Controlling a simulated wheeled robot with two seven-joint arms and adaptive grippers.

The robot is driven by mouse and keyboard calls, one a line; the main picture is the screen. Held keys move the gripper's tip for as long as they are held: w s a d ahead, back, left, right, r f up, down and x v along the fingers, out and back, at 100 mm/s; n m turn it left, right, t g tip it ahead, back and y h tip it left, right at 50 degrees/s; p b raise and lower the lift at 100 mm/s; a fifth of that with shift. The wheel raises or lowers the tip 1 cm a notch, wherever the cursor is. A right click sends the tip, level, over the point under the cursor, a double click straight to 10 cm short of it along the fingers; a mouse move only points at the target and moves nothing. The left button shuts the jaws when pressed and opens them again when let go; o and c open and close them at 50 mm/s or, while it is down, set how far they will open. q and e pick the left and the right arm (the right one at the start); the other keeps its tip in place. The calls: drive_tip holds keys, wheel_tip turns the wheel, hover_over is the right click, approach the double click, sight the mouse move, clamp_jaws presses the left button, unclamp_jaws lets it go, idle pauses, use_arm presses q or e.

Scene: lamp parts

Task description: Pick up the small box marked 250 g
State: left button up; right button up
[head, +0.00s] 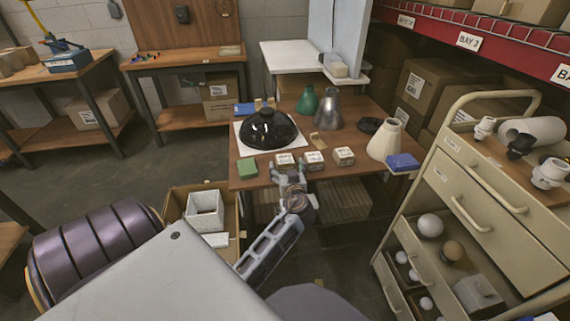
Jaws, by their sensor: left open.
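Three small whitish boxes stand in a row along the near edge of the wooden table (240,181): a left box (285,160), a middle box (314,158) and a right box (343,155). Their printed marks are too small to read, so I cannot tell which is marked 250 g. My left gripper (288,177) is open, just in front of the table's near edge, below the left and middle boxes in the picture. It appears empty. My right gripper is not in view.
A green block (247,168) lies left of the boxes. Behind are a black dome shade (268,130), a grey shade (328,113) and a green shade (308,101). A cream shade (385,140) and blue box (402,162) stand right. A drawer cart (480,200) stands at the right.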

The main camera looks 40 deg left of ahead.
sight(285, 159)
use_arm(q)
drive_tip(key=shift+x, duration=2.5)
drive_tip(key=shift+w+f, duration=0.1)
drive_tip(key=c, duration=1.3)
